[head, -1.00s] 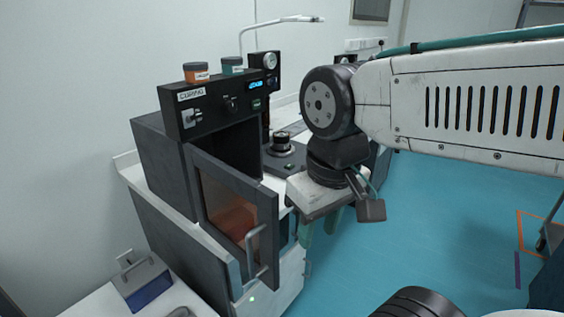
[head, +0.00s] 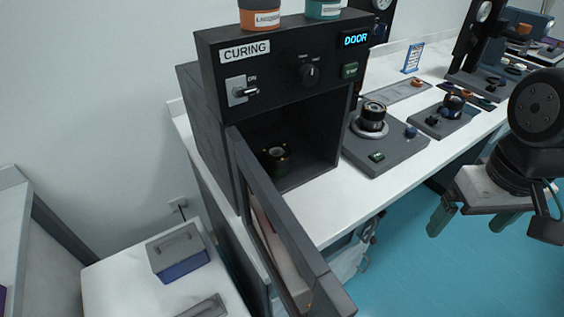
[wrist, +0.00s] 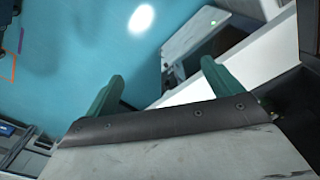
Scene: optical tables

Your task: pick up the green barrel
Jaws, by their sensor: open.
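A small dark barrel (head: 276,158) with a faint green-yellow tint stands upright on the floor of the open curing oven (head: 222,95); its colour is hard to tell in the shade. No other barrel in view is clearly green. My gripper (head: 475,222) is at the right, over the blue floor, well apart from the oven. Its two green fingers are spread and empty, and they also show in the wrist view (wrist: 162,78). The oven door (head: 275,225) hangs open toward the front.
Orange-labelled (head: 260,15) and teal-labelled (head: 324,9) jars stand on the oven. A grey station (head: 390,148) with a black barrel (head: 373,116) is right of it. Another dark barrel (head: 452,106) stands farther right. A grey-blue box (head: 178,252) sits on the lower left table.

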